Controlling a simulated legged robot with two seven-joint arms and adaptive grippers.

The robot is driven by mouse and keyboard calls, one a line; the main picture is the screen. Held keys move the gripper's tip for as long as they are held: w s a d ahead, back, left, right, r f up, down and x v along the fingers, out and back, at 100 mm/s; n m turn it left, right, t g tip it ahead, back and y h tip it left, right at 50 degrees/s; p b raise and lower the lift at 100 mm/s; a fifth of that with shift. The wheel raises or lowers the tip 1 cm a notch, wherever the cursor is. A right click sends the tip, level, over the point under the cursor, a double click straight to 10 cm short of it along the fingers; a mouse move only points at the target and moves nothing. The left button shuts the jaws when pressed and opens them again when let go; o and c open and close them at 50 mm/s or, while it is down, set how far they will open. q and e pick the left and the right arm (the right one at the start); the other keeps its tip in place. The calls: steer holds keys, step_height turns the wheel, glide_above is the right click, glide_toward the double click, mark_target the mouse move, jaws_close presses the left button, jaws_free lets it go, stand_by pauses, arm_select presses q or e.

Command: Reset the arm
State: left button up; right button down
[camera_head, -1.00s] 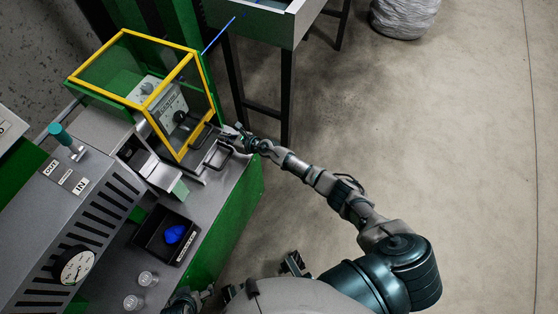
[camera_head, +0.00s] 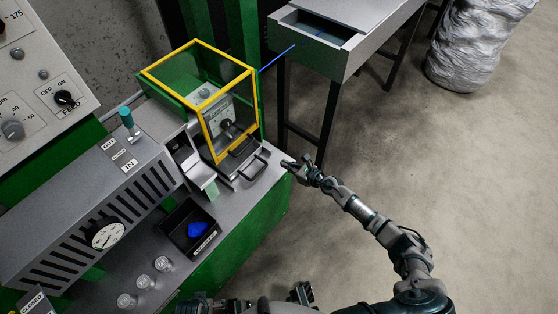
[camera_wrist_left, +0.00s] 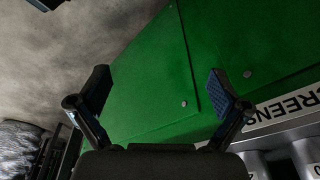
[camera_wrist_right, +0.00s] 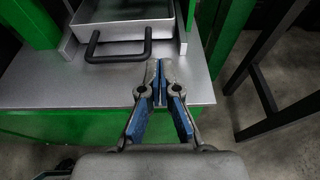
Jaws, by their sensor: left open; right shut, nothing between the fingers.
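My right gripper (camera_head: 290,166) is at the right edge of the grey bench, just right of the black handles (camera_head: 252,167) and apart from them. In the right wrist view its blue-padded fingers (camera_wrist_right: 162,70) are together and hold nothing. They point towards a metal tray with a black handle (camera_wrist_right: 118,44). My left gripper (camera_wrist_left: 160,80) is open and empty in the left wrist view, facing a green panel (camera_wrist_left: 150,65).
A yellow-framed box (camera_head: 205,95) stands on the bench. A black bin (camera_head: 190,232) holds a blue item (camera_head: 198,229). A wrapped silver roll (camera_head: 470,50) stands behind. The floor at right is clear.

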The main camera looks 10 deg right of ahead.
steer(key=s+d+f+m+h+p, duration=0.25)
steer(key=s+f+m+h, duration=0.4)
steer(key=m, duration=0.75)
steer(key=s+d+f+m+h+p, duration=0.1)
steer(key=s+d+f+m+h, duration=0.25)
steer(key=s+f+m, duration=0.75)
arm_select(q)
steer(key=s+f+p, duration=0.2)
steer(key=s+f, duration=0.2)
steer(key=f, duration=1)
steer(key=shift+a, duration=0.25)
arm_select(e)
steer(key=s+f+m+g, duration=0.3)
steer(key=s+m, duration=0.2)
steer(key=s, duration=0.4)
steer(key=s+f+m+g, duration=0.3)
steer(key=s+m, duration=0.3)
steer(key=s, duration=0.3)
steer(key=s+a+f+m+g+y, duration=0.1)
steer(key=s+f+m+g, duration=0.2)
steer(key=s, duration=0.6)
steer(key=shift+s+m+g, duration=0.15)
steer(key=shift+m+g, duration=0.25)
steer(key=shift+m, duration=0.8)
arm_select(q)
steer(key=shift+s, duration=0.1)
arm_select(e)
steer(key=shift+f, duration=0.1)
